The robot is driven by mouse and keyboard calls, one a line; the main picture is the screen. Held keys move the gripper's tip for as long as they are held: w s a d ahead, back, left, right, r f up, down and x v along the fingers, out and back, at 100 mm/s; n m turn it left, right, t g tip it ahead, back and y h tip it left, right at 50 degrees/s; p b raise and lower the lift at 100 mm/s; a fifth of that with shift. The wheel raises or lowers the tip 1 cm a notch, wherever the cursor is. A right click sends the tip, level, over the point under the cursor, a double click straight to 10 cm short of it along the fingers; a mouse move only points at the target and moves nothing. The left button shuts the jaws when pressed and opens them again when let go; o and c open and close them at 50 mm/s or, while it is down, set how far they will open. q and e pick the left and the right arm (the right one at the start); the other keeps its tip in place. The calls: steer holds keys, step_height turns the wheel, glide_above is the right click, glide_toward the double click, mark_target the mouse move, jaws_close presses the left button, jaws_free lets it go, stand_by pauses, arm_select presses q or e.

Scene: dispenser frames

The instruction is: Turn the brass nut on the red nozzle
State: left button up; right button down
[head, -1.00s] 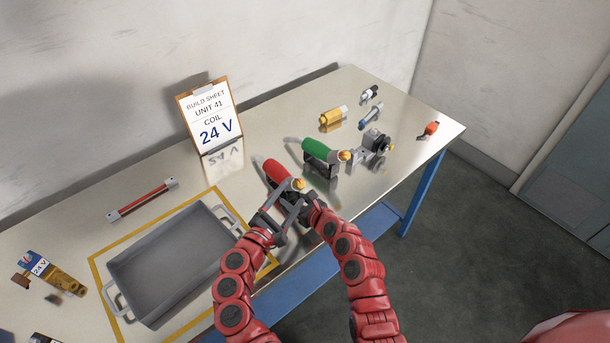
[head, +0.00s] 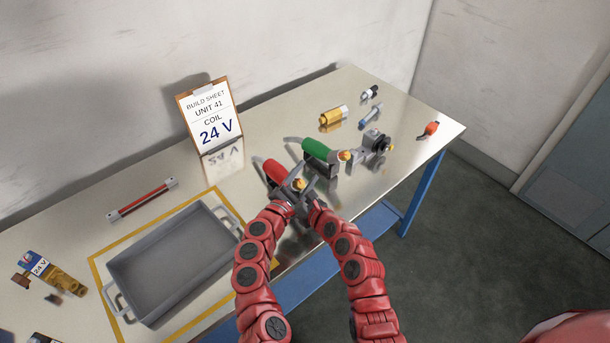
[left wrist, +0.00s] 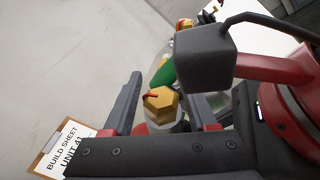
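The red nozzle (head: 273,171) lies near the middle of the table, its near end hidden by my grippers. The brass nut (head: 299,184) is at its right end. In the left wrist view the nut (left wrist: 161,104) is a gold hexagon with a small red mark, above a pale collar. My left gripper (head: 295,179) is at the nut. Its two fingers stand apart on either side of it in the left wrist view (left wrist: 165,88), with a gap showing on the left. My right gripper (head: 314,204) is close beside the nozzle; its fingers are mostly hidden.
A green nozzle (head: 320,150) on a dark holder stands just behind. A grey tray (head: 112,262) is at left, with a red bar (head: 142,199) behind it. The build sheet (head: 209,117) stands at the back. Small fittings, including a yellow one (head: 333,118), lie at the far right.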

arm_select(q)
jaws_close()
arm_select(e)
steer(key=shift+f, duration=0.1)
arm_select(q)
steer(key=shift+m+g, duration=0.3)
steer(key=shift+o, duration=1.2)
jaws_free()
steer(key=v, duration=1.2)
steer(key=shift+f, duration=0.2)
